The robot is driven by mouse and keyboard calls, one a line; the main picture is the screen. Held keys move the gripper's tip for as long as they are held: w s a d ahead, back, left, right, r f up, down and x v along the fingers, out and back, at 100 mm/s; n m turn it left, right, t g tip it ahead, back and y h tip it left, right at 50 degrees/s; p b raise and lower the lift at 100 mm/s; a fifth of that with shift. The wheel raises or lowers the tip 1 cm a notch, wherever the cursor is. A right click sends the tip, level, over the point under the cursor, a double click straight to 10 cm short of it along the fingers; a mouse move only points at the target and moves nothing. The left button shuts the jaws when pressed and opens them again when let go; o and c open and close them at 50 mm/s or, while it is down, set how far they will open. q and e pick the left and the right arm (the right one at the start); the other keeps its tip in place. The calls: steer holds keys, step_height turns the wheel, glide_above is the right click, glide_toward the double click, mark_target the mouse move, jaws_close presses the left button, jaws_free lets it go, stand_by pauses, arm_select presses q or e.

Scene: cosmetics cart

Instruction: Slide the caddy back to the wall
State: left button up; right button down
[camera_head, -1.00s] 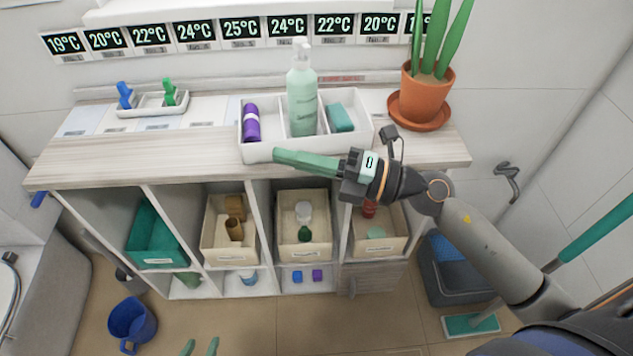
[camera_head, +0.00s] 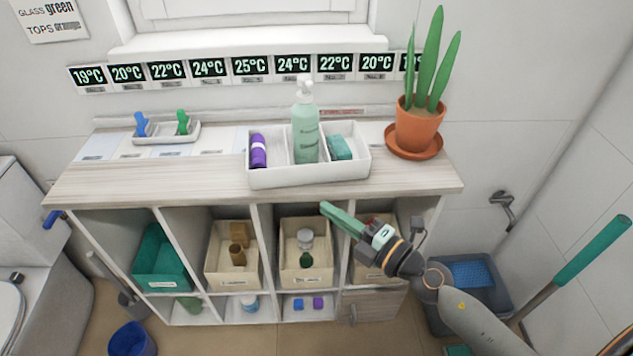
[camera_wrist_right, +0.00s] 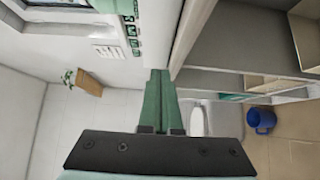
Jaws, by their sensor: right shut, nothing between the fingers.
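The caddy (camera_head: 300,178) is a white open tray with compartments on the shelf unit's wooden top. It holds a purple bottle (camera_head: 258,152) on the left, a tall pale-green pump bottle (camera_head: 305,130) in the middle and a teal block (camera_head: 340,148) on the right. The wall (camera_head: 230,104) is behind it; any gap at its back is partly hidden by the contents. My right gripper (camera_head: 325,207) is shut and empty, in front of and below the caddy, apart from it. Its closed green fingers show in the wrist view (camera_wrist_right: 158,78). My left gripper is out of view.
A potted plant (camera_head: 416,128) on a saucer stands close right of the caddy. A small white tray (camera_head: 165,135) with blue and green items is to the left. Several bins fill the shelves below.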

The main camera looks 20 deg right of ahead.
mark_target(317, 177)
steer(key=x, duration=0.4)
steer(key=shift+w, duration=0.4)
steer(key=shift+w+d, duration=0.2)
steer(key=shift+w, duration=0.3)
steer(key=shift+w+d, duration=0.2)
steer(key=shift+w, duration=0.3)
steer(key=shift+w+d+b, duration=0.15)
steer(key=shift+w+b, duration=0.15)
steer(key=shift+w, duration=0.2)
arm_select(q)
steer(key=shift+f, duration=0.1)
arm_select(e)
steer(key=shift+w+d, duration=0.1)
steer(key=shift+w, duration=0.05)
steer(key=shift+w+d, duration=0.25)
steer(key=shift+w, duration=0.55)
steer(key=shift+w+d, duration=0.25)
steer(key=shift+w, duration=0.55)
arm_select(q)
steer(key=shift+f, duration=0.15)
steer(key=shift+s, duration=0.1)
arm_select(e)
steer(key=shift+s, duration=0.1)
